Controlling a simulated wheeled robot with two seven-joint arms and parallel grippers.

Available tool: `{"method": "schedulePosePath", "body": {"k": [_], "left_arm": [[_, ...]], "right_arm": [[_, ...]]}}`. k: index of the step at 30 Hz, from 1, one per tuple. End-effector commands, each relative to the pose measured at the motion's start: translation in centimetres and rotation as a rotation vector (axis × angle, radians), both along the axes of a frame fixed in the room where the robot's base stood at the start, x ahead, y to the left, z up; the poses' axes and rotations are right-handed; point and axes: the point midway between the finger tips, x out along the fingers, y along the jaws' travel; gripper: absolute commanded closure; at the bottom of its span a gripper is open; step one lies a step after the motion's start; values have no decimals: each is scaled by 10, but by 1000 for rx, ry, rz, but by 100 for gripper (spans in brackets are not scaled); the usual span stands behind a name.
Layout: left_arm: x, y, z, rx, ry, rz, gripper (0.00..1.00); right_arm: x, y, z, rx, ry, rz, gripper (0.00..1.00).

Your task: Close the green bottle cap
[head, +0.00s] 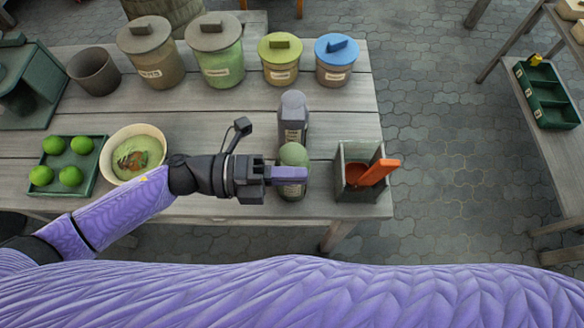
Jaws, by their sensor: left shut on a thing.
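A small bottle (292,191) with a rounded green cap (293,153) stands upright near the front edge of the wooden table. The cap is on top of the bottle; I cannot tell whether it is seated tight. My left gripper (294,174) reaches in from the left and is shut on the bottle just below the cap. Its purple finger hides part of the bottle's neck and upper body. My right gripper is not in view.
A grey-capped bottle (293,115) stands just behind. A grey box (345,182) with an orange-handled tool (378,172) is close on the right. A bowl of green food (139,152) and a tray of limes (96,180) lie left. Lidded jars (220,65) line the back.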

Motion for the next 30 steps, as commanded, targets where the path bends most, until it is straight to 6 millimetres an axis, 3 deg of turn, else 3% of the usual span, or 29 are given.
{"method": "schedulePosePath", "body": {"k": [16,17,21,27,30], "left_arm": [[0,0,-2,2,-20,0,100],[0,0,-2,2,-20,0,84],[0,0,-2,1,-20,0,54],[0,1,-1,1,-20,0,54],[0,11,-2,3,-18,1,54]], "right_arm": [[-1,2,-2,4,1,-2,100],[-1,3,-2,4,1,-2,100],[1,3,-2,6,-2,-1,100],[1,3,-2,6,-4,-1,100],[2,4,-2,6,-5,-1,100]]}}
